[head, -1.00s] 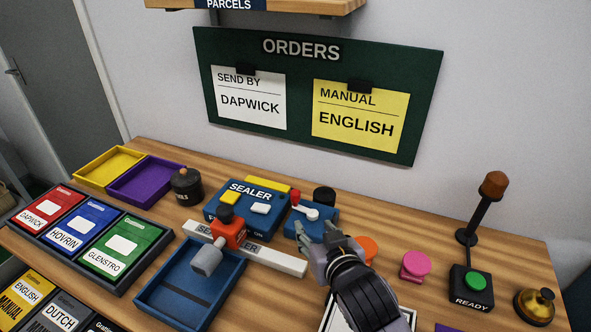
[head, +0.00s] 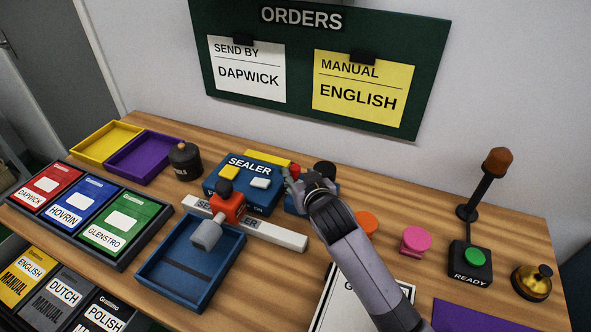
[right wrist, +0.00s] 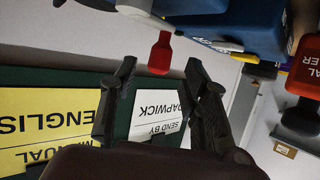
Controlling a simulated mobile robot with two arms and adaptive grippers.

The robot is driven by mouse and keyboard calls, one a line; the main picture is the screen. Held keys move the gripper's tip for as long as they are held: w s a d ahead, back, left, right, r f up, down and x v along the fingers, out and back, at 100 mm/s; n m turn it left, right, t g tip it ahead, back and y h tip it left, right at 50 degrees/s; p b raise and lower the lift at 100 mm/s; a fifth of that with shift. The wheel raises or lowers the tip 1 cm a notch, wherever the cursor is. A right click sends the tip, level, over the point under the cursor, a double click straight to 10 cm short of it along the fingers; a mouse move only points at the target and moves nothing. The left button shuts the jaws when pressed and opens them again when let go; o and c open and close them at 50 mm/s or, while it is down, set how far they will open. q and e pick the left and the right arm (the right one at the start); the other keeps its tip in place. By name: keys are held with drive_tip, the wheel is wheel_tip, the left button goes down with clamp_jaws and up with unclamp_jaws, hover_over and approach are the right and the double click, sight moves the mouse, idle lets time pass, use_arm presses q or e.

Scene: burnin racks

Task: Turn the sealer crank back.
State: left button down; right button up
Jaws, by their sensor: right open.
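The blue sealer (head: 262,200) stands on the wooden bench, with a yellow and a pale button on top. Its crank has a red knob (head: 295,170), partly hidden behind my right gripper (head: 293,180) in the head view. In the right wrist view the red knob (right wrist: 160,55) hangs from a pale crank arm (right wrist: 135,7). My right gripper (right wrist: 160,72) is open there, its two fingertips on either side of the knob's line, with the knob just beyond them. I see no contact. My left gripper is in neither view.
A red block on a white rail (head: 270,234) and a blue tray (head: 150,272) stand in front of the sealer. A black round knob (head: 325,169) is behind the gripper. Orange (head: 367,225) and pink (head: 416,240) pieces lie to the right.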

sight(297, 172)
drive_tip(key=shift+x, duration=2.55)
drive_tip(key=shift+c, duration=0.4)
clamp_jaws()
